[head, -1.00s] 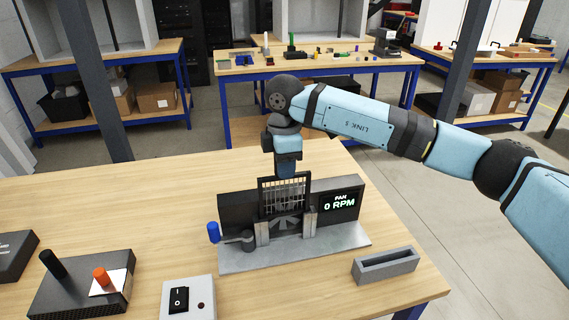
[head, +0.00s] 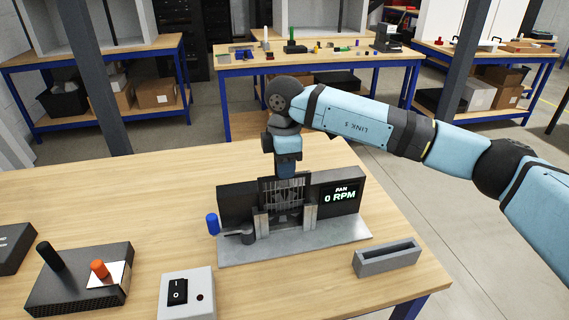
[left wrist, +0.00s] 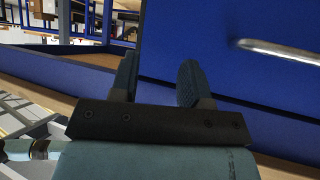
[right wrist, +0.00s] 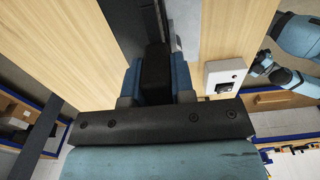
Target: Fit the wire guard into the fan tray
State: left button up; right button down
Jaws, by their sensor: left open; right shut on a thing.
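The fan tray (head: 340,229) is a grey base with a dark back panel and a display reading "FAN 0 RPM". The wire guard (head: 270,196) is a dark barred grid standing upright between the two light metal guide posts, in front of the fan. My right gripper (head: 287,174) is above it, shut on its dark top part, which also shows between the fingers in the right wrist view (right wrist: 156,75). The lower edge of the guard is hard to make out. My left gripper (left wrist: 157,80) is open and empty; it is not in the head view.
A blue-handled lever (head: 212,224) sits at the tray's left front. A rocker switch box (head: 201,284) is in front. A black box with black and orange knobs (head: 75,285) is at left. A grey slotted holder (head: 388,257) is at right. The table's left rear is clear.

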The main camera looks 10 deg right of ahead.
pick_arm(q)
jog(key=shift+f+b, duration=1.3)
jog(key=shift+f, duration=0.2)
pick_arm(e)
jog(key=shift+f, duration=2.35)
jog(key=c, duration=0.9)
grip_release()
pick_arm(q)
jog(key=shift+r, duration=0.1)
pick_arm(e)
notch_tip(320, 180, up, 14)
pick_arm(q)
jog(key=shift+w+d+r+n, duration=0.3)
jog(key=shift+r, duration=0.3)
